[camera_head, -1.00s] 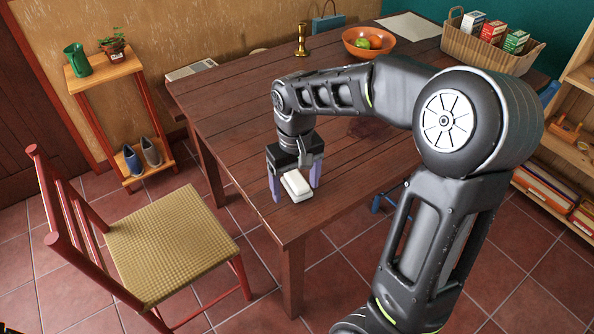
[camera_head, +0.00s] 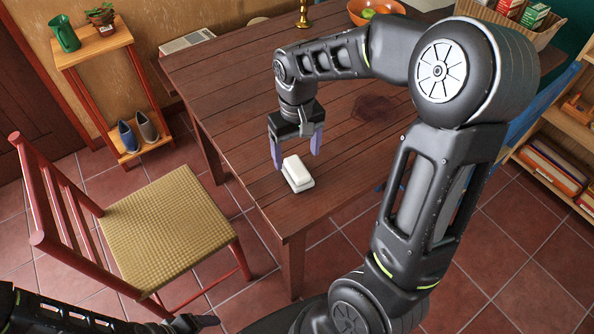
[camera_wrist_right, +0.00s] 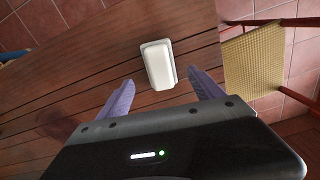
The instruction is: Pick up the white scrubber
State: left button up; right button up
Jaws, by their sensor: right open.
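The white scrubber (camera_head: 298,176) is a small white block with a stepped edge, lying on the dark wooden table (camera_head: 235,110) near its front corner. It also shows in the right wrist view (camera_wrist_right: 158,65), just beyond the fingertips. My right gripper (camera_head: 297,161) is open and empty, its purple fingers pointing down at the far side of the scrubber. In the wrist view the gap between the fingertips (camera_wrist_right: 160,78) lines up with the scrubber, wider than it.
A red chair with a woven seat (camera_head: 165,228) stands left of the table's front corner. An orange bowl (camera_head: 376,12) with fruit, a brass candlestick (camera_head: 303,14) and a basket (camera_head: 510,25) stand at the back. The table around the scrubber is clear.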

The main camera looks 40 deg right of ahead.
aim_at(296, 165)
jog(key=shift+f, duration=0.2)
notch_tip(296, 165, down, 5)
jog(key=shift+w+f, duration=0.1)
dwell(0.4)
jog(key=shift+c, duration=0.2)
jog(key=c, duration=1.4)
notch_tip(296, 165, up, 10)
jog(key=shift+r, duration=0.1)
dwell(0.6)
